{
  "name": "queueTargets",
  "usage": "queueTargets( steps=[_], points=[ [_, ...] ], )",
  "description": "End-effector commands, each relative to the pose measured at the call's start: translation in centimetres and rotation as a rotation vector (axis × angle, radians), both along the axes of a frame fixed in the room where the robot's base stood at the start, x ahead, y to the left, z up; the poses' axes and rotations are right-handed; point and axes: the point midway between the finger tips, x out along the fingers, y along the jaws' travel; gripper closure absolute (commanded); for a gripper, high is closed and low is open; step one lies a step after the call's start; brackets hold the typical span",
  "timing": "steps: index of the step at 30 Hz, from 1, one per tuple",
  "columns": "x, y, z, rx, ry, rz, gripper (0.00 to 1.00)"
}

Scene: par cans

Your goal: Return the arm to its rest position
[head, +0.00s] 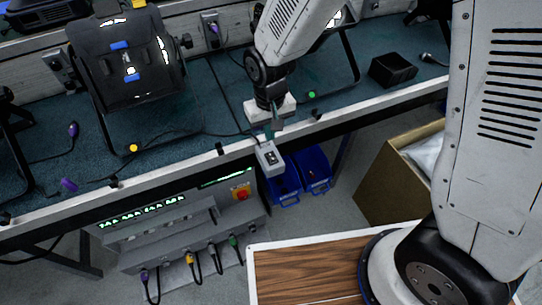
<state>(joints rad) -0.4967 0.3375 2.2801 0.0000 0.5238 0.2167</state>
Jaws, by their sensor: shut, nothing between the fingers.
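My gripper (269,131) hangs from my arm over the front edge of the teal-topped workbench (190,128), pointing down. Its jaws are small in this view and partly dark against the bench edge. Nothing shows held between them. A small grey box (270,158) with dark sockets sits just below the gripper at the bench's front edge. I cannot tell whether the gripper touches it. The lower part of my arm rises on the right side.
A black par can (128,75) stands on the bench at left, another partly behind my arm. A black open bin (392,70) is at right. Below are blue bins (283,182), a panel with a red button (241,193) and a cardboard box (385,185).

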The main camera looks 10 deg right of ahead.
Motion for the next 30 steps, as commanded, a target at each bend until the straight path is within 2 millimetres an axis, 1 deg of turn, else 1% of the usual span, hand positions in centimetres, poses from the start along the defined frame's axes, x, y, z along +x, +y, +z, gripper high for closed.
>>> queueTargets(
  steps=[12,14,17,18,20,23,26,30],
  points=[
    [-0.1,-0.1,0.0,-0.003,0.005,0.007,1.0],
    [-0.6,-0.3,0.0,-0.014,0.027,0.017,1.0],
    [-2.6,-1.4,-0.1,-0.054,0.104,0.045,1.0],
    [-3.6,-2.0,0.8,-0.065,0.129,0.056,1.0],
    [-4.5,-3.1,2.2,-0.076,0.154,0.062,1.0],
    [-5.8,-5.0,4.8,-0.081,0.178,0.058,1.0],
    [-7.2,-7.1,7.8,-0.081,0.19,0.043,1.0],
    [-9.5,-10.4,12.3,-0.068,0.186,0.008,1.0]
  ],
)
